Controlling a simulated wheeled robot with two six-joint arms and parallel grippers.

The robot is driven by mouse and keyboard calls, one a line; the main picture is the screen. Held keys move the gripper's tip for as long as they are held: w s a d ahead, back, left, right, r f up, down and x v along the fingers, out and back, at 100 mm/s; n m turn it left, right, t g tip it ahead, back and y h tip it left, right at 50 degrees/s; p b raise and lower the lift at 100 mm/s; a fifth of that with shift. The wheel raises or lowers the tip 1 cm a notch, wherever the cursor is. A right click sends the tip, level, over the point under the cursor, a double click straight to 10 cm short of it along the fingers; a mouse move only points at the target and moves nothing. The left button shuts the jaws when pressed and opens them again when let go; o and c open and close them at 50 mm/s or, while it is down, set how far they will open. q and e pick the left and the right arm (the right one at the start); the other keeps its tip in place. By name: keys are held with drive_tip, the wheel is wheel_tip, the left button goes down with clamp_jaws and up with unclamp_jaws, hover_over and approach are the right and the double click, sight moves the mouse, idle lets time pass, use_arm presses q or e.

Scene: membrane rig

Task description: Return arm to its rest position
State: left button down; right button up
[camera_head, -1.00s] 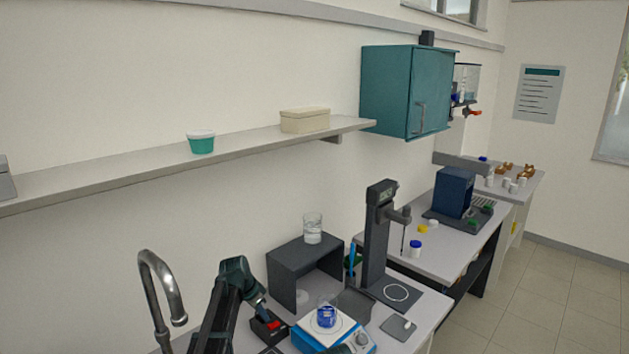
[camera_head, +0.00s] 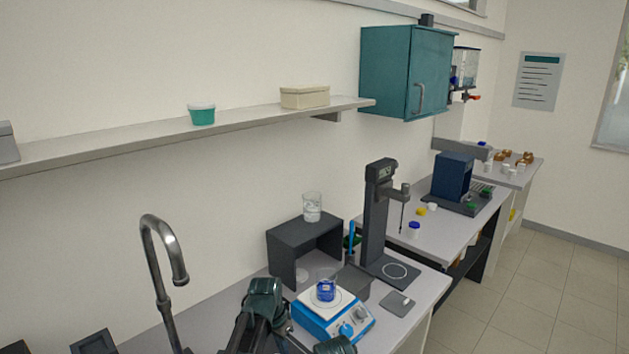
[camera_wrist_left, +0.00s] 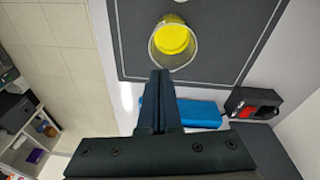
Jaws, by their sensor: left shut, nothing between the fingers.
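My left arm (camera_head: 262,305) shows at the bottom of the head view, drawn back at the near edge of the bench. In the left wrist view my left gripper (camera_wrist_left: 158,85) has its two dark fingers together with nothing between them. A clear vessel with yellow contents (camera_wrist_left: 173,40) stands on a dark surface just beyond the fingertips in that picture; the fingers look apart from it, though the distance is hard to judge. My left fingertips are not clear in the head view.
A tap (camera_head: 165,262) rises on the left. A grey open box (camera_head: 283,262) bears a glass of clear liquid (camera_head: 312,206). A dark stand (camera_head: 377,222) is behind.

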use_arm(q)
drive_tip(key=s+d+f+n+y+b, duration=0.1)
drive_tip(key=s+f+b, duration=0.2)
drive_tip(key=s, duration=0.7)
drive_tip(key=s+d+f+n+g+y+b, duration=0.1)
drive_tip(key=s+f+n+b, duration=0.1)
drive_tip(key=s, duration=0.8)
wheel_tip(320, 180, down, 2)
drive_tip(key=shift+d+f+y+b, duration=0.1)
drive_tip(key=shift+d+y+b, duration=0.15)
drive_tip(key=shift+y+b, duration=0.2)
